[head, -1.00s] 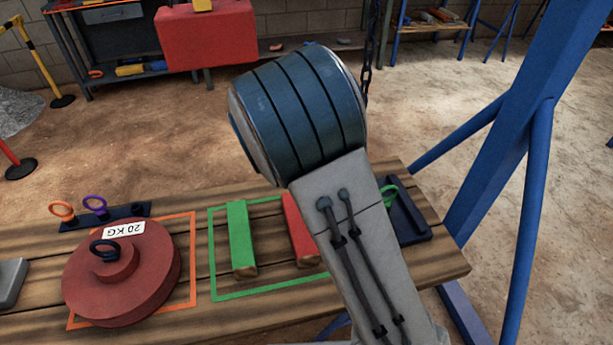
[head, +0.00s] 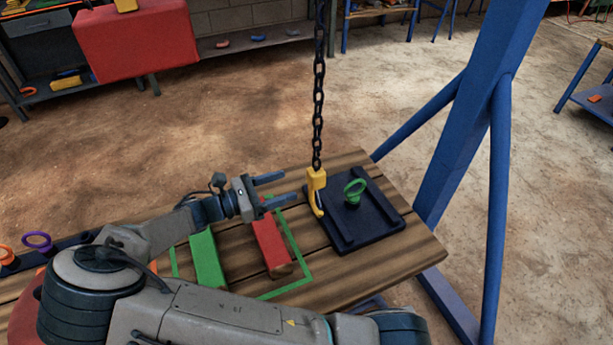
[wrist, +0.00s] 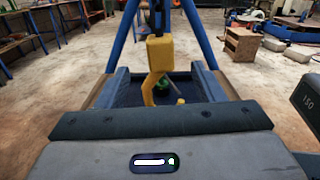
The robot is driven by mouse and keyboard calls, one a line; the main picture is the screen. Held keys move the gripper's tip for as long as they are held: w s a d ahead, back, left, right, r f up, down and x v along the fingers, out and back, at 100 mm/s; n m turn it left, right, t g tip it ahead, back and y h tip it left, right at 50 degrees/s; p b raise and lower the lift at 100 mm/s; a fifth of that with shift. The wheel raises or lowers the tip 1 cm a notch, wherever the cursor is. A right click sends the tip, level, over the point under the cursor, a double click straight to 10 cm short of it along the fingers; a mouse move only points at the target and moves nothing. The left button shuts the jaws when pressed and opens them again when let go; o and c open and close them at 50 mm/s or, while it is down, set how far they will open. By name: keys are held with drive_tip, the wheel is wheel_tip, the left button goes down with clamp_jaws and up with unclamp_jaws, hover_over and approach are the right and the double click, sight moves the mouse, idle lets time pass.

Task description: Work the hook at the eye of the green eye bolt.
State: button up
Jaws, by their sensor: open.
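The yellow hook (head: 316,190) hangs from a dark chain at the left side of a dark blue tray-like plate (head: 372,235). The green eye bolt (head: 354,192) stands on that plate, its ring up, just right of the hook. The hook looks apart from the eye. My gripper (head: 290,187) is open and empty, left of the hook, its fingers pointing towards it. In the wrist view the hook (wrist: 159,55) shows between the fingers, with the green eye bolt (wrist: 163,85) behind it, partly hidden.
A green block (head: 207,260) and a red block (head: 270,247) lie on the wooden table (head: 400,268) below and near my gripper. A blue frame post (head: 480,130) rises at the right. Purple (head: 37,241) and orange rings stand at the left.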

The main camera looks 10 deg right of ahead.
sight(323, 173)
drive_tip(key=d, duration=0.3)
drive_tip(key=w+d, duration=0.1)
drive_tip(key=d, duration=0.3)
drive_tip(key=w+d+b, duration=0.1)
drive_tip(key=d, duration=0.3)
drive_tip(key=shift+w+d, duration=0.1)
drive_tip(key=shift+d, duration=0.05)
clamp_jaws()
